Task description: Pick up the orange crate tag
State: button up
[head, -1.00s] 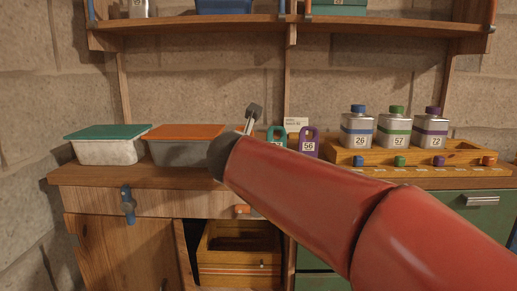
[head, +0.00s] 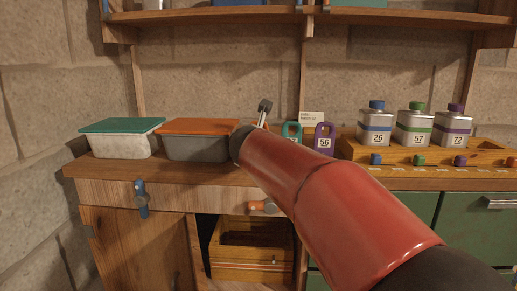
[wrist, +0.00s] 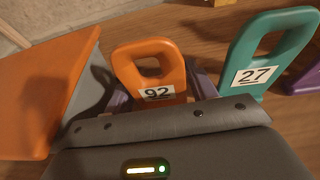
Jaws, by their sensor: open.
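The orange crate tag (wrist: 150,70) stands upright in the wrist view, with a hole in its top and a white label reading 92. My gripper (wrist: 160,90) is open, with one finger on each side of the tag's lower part. Contact between the fingers and the tag cannot be made out. The tag's foot is hidden behind the gripper body. In the head view my red arm covers nearly all of the orange tag and the gripper.
A teal tag (wrist: 262,50) marked 27 stands close to the right, with a purple tag (head: 324,140) marked 56 beyond it. An orange-lidded tub (head: 198,140) is close on the left. A tray (head: 430,150) with several bottles is farther right on the counter.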

jog(key=c, duration=0.8)
jog(key=shift+o, duration=0.2)
jog(key=shift+r, duration=0.1)
notch_tip(320, 180, up, 20)
jog(key=p, duration=0.5)
jog(key=shift+f, duration=0.2)
jog(key=shift+f+b, duration=6.7)
jog(key=shift+f, duration=2.65)
jog(key=shift+f, duration=0.55)
jog(key=o, duration=1)
jog(key=shift+c, duration=1)
